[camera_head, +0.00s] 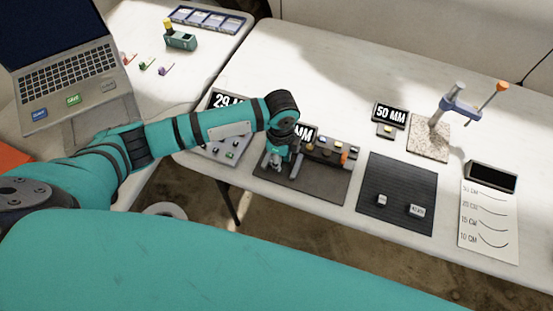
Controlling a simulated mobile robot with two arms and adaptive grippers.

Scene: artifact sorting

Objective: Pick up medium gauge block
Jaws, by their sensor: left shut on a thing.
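My left gripper (275,160) points down over the left part of a dark mat (318,187), in front of a display reading "MM". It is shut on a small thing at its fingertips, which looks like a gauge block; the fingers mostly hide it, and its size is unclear. Two small light blocks, a smaller one (382,200) and a wider labelled one (416,210), lie apart on a black ribbed mat (372,174) to the right. My right gripper is not in view.
A panel with small parts (232,147) lies left of the gripper. A "50 MM" display (390,114), a blue clamp on a speckled base (428,136) and a marked white sheet (490,222) are to the right. A laptop (66,84) is on the left table.

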